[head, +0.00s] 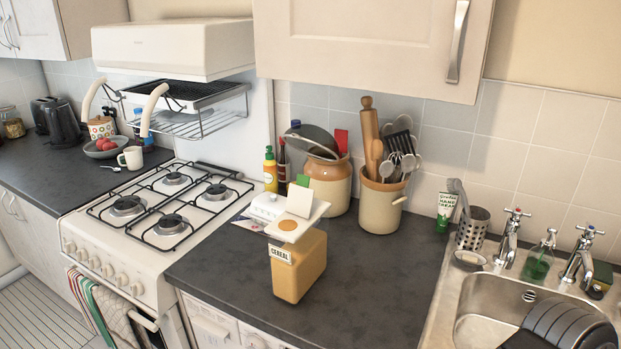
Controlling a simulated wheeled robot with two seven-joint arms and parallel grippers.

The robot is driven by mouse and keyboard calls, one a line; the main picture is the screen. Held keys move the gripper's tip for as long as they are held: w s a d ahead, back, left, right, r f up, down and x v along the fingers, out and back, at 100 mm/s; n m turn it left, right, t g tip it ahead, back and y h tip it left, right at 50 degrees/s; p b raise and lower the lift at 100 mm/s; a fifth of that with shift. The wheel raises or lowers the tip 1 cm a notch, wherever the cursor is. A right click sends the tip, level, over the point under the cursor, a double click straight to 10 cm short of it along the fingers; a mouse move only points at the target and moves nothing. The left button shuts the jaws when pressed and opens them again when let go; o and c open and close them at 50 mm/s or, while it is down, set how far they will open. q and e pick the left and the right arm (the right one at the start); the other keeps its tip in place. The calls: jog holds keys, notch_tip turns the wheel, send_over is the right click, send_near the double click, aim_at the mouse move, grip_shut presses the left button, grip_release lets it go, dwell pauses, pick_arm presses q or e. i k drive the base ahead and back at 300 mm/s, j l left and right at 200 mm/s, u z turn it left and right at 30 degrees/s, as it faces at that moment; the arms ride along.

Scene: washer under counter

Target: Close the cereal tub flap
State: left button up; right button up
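The cereal tub (300,270) stands upright on the dark counter, right of the cooker. It is see-through, filled with tan cereal, and has a "CEREAL" label on its front left side. Its white lid (312,212) is on top. The lid's flap (300,202) is open and stands up from the lid. Orange-tan cereal shows through the round pouring hole (288,225) in front of the flap. Neither of my grippers is in view.
A brown and cream crock (328,185) and a utensil pot (382,205) stand behind the tub. Mustard and sauce bottles (270,170) are behind left. A white box-like object (266,206) sits close behind the lid. The counter (370,285) is clear right of the tub, up to the sink (480,300).

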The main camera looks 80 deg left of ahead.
aim_at(300, 199)
jog(key=u, duration=2.9)
